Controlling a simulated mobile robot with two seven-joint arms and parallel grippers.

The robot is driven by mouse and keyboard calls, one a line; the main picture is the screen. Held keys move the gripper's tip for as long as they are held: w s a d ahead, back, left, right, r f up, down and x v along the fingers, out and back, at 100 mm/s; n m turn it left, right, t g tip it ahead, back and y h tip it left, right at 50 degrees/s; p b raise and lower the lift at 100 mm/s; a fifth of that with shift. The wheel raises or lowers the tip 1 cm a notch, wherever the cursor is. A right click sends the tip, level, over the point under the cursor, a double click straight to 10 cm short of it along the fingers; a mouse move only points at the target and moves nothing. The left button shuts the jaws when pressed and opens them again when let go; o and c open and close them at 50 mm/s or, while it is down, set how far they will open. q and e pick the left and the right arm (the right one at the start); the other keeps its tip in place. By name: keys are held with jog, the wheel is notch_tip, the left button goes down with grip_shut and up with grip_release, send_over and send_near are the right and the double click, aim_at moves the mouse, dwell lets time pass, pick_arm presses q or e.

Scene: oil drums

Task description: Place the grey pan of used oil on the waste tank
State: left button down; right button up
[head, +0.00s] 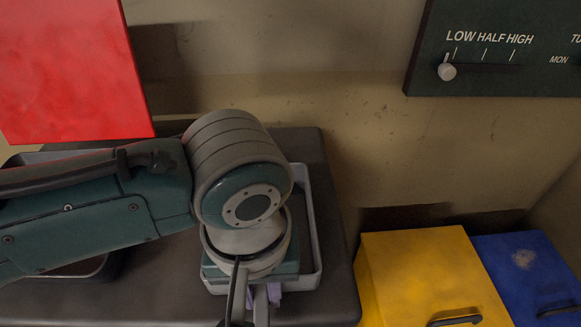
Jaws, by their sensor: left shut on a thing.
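A light grey pan (313,230) with a raised rim shows at the lower middle, mostly hidden behind my left wrist. It is over a dark, round-cornered top (335,285); whether it rests there or hangs above I cannot tell. My left gripper (248,312) points down at the bottom edge of the head view, at the pan's near side. It is shut on the pan, though the grip itself is partly hidden by my wrist and the frame edge. I cannot tell for sure which thing is the waste tank. My right gripper is not in view.
A red box-like thing (75,70) is at the upper left, above my arm. A yellow box (425,270) and a blue box (530,270), each with a handle, stand at the right. A dark control panel (500,50) is on the wall. Another grey rim shows at far left.

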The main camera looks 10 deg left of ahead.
pick_arm(q)
jog(key=c, duration=0.8)
grip_release()
jog(key=shift+f, duration=0.1)
jog(key=shift+o, duration=0.2)
notch_tip(320, 180, up, 12)
jog(key=p, duration=0.1)
jog(key=s+m+h, duration=0.1)
jog(key=s+m+t+h, duration=0.1)
jog(key=s, duration=0.1)
jog(key=s+f+m+t+h, duration=0.1)
jog(key=shift+s+d+f, duration=0.1)
jog(key=shift+s+d, duration=0.25)
jog(key=shift+s, duration=0.05)
jog(key=s+a+m+t+y, duration=0.1)
jog(key=s+a, duration=0.4)
jog(key=a, duration=0.6)
jog(key=shift+a+m+t+y, duration=0.25)
jog(key=shift+m+y, duration=0.35)
jog(key=shift+y, duration=0.3)
jog(key=shift+s, duration=0.1)
